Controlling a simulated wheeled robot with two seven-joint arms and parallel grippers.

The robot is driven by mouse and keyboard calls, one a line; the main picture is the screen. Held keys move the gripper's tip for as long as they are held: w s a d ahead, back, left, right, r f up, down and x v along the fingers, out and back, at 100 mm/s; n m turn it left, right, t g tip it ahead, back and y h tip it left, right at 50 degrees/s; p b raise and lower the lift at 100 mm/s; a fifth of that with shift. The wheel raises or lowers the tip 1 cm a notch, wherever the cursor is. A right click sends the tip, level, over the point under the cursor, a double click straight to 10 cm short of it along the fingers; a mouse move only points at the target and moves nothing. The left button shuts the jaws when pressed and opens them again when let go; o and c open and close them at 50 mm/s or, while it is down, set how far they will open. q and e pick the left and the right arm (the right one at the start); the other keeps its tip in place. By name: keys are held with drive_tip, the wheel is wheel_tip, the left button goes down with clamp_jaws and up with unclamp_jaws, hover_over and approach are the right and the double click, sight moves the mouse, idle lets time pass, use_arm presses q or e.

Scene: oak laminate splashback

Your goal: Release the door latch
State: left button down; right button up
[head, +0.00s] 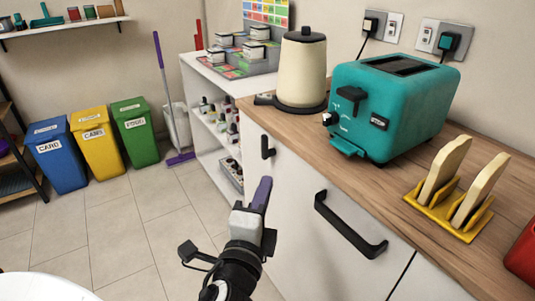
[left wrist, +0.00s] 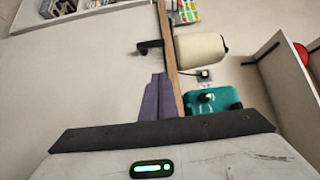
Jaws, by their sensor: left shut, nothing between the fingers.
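A small black latch-like handle (head: 267,148) is mounted on the white cabinet front, just below the counter edge. In the left wrist view the black latch (left wrist: 149,46) sticks out from the white front, beyond my fingertips. My left gripper (head: 262,190) has purple fingers that are shut and empty. It is in front of the white cabinet, below the latch in the head view and apart from it. The fingers also show in the left wrist view (left wrist: 156,96), pointing towards the latch. A longer black bar handle (head: 350,225) is on the cabinet front to the right. My right gripper is not in view.
The wooden counter (head: 400,205) holds a cream kettle (head: 302,72), a teal toaster (head: 400,105) and a yellow toast rack (head: 445,215). A white shelf unit (head: 195,90) stands behind. Coloured bins (head: 134,130) and a purple broom (head: 162,60) are at left. Floor between is clear.

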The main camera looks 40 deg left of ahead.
use_arm(q)
approach(265, 153)
drive_tip(key=w+d+r, duration=0.2)
drive_tip(key=w+r, duration=0.1)
drive_tip(key=w, duration=0.2)
drive_tip(key=a, duration=0.1)
drive_tip(key=w+a, duration=0.1)
drive_tip(key=a, duration=0.1)
drive_tip(key=shift+a+f, duration=0.1)
drive_tip(key=shift+a, duration=0.25)
